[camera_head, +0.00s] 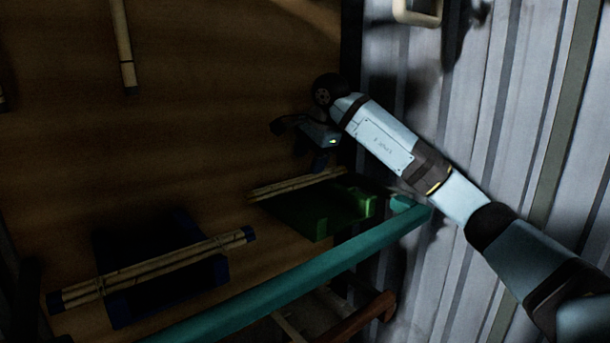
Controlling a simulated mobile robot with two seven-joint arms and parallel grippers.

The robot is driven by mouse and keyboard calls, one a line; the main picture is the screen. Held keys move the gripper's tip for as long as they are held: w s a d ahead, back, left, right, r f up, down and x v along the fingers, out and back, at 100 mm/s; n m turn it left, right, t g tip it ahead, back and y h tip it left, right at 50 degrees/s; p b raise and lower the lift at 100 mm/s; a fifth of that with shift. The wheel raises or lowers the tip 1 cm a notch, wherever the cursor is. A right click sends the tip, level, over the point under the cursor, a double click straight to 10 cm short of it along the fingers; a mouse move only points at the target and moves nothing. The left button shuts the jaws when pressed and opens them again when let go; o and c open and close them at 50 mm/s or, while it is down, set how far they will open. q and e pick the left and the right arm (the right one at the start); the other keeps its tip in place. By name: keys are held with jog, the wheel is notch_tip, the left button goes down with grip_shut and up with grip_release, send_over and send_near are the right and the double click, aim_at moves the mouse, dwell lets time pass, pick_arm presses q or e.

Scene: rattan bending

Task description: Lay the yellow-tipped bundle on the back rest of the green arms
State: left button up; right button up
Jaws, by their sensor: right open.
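The green arms (325,212) stick out from the wooden wall at the middle. A bundle of pale rattan sticks (298,184) lies along their back side, close to the wall. Its tip colour is too dark to tell, so I cannot confirm it is the yellow-tipped one. It appears to rest at the back of the green arms. My right gripper (298,145) is open and empty, just above this bundle and apart from it. My left gripper is out of view.
A blue-tipped bundle (155,268) lies across dark blue arms (212,277) at the lower left. A teal rail (290,284) runs in front of both. Another stick (124,45) hangs on the wall at the upper left. Corrugated metal (505,110) is at the right.

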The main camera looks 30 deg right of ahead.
jog(key=v, duration=0.6)
jog(key=shift+r, duration=0.2)
jog(key=shift+s+f, duration=0.1)
